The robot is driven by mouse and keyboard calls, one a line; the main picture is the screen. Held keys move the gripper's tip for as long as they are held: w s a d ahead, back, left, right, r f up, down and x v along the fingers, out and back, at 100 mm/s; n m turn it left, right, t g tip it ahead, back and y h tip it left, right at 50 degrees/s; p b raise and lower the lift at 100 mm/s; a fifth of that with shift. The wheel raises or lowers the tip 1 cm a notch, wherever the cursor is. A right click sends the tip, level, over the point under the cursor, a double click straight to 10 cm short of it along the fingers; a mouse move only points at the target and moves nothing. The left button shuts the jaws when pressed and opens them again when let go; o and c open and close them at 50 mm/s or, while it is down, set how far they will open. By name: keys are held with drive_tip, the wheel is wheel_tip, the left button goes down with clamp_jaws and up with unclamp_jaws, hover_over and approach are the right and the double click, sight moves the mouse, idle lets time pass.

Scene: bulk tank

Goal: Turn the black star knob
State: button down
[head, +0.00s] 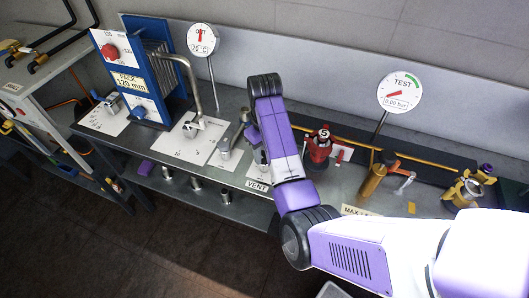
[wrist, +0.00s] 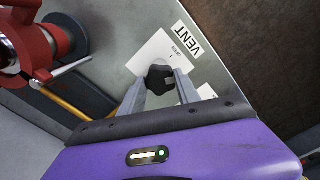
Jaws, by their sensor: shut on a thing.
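The black star knob (wrist: 160,78) sits over a white card beside the VENT label (wrist: 187,40) in the wrist view. My gripper (wrist: 161,82) has one grey finger on each side of the knob and is shut on it. In the head view my gripper (head: 258,155) reaches down to the bench just above the VENT label (head: 257,185). My purple arm covers much of that spot, and I cannot make out the knob clearly there.
A red fitting (head: 319,147) stands just right of my gripper, also large in the wrist view (wrist: 30,45). A metal handle (head: 226,150) is to the left. The blue plate pack (head: 154,70), TEST gauge (head: 401,92) and brass fittings (head: 374,180) share the bench.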

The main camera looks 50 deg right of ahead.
drive_tip(key=shift+w+r, duration=0.1)
drive_tip(key=c, duration=0.9)
unclamp_jaws()
drive_tip(key=shift+o, duration=0.2)
